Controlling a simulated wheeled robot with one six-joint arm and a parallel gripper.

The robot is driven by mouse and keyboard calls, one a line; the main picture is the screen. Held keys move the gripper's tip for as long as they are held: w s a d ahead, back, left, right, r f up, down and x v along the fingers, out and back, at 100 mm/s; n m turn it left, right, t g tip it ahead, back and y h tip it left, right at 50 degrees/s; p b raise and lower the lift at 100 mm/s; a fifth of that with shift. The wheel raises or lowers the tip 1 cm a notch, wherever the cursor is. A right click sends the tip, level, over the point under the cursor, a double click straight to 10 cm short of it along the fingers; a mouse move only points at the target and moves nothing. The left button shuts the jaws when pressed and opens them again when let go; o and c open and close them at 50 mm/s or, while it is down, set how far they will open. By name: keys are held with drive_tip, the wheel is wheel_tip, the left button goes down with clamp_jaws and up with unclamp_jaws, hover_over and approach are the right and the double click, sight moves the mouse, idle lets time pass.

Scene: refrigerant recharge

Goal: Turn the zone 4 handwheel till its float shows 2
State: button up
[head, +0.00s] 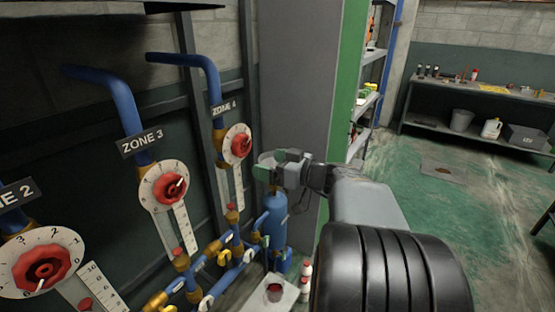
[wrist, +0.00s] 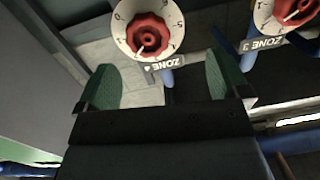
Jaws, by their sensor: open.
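The zone 4 handwheel (head: 237,147) is a red knob on a round white numbered dial, on the wall left of my gripper in the head view. Its white mark points to the upper right there. In the wrist view the handwheel (wrist: 148,36) appears upside down at the top, beyond my fingertips. The zone 4 scale (head: 239,186) hangs below the dial, with a red piece (head: 232,209) near its lower end; the float reading is too small to read. My gripper (head: 268,166) is open and empty, to the right of the wheel and apart from it. Its green-padded fingers (wrist: 164,80) are spread wide.
The zone 3 handwheel (head: 164,186) and zone 2 handwheel (head: 42,265) sit further left on the wall. A blue cylinder (head: 274,222) stands below my gripper, beside blue pipes with brass fittings. A grey and green cabinet (head: 341,100) rises behind the arm. Open floor lies right.

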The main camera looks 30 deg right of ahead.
sight(245, 147)
drive_tip(key=shift+t, duration=0.6)
drive_tip(key=w+p, duration=0.3)
drive_tip(key=w+a+r+p, duration=0.1)
drive_tip(key=w+p, duration=0.2)
drive_tip(key=w+a+p, duration=0.1)
drive_tip(key=w+p, duration=0.2)
drive_tip(key=shift+r, duration=0.3)
drive_tip(key=shift+s+f+h+b, duration=0.1)
drive_tip(key=shift+f+h+b, duration=0.2)
drive_tip(key=shift+b, duration=0.05)
drive_tip(key=shift+c, duration=0.7)
drive_tip(key=shift+s, duration=0.1)
drive_tip(key=c, duration=0.8)
drive_tip(key=shift+f+b, duration=0.1)
drive_tip(key=shift+b, duration=1.1)
drive_tip(key=o, duration=0.9)
drive_tip(key=shift+o, duration=0.2)
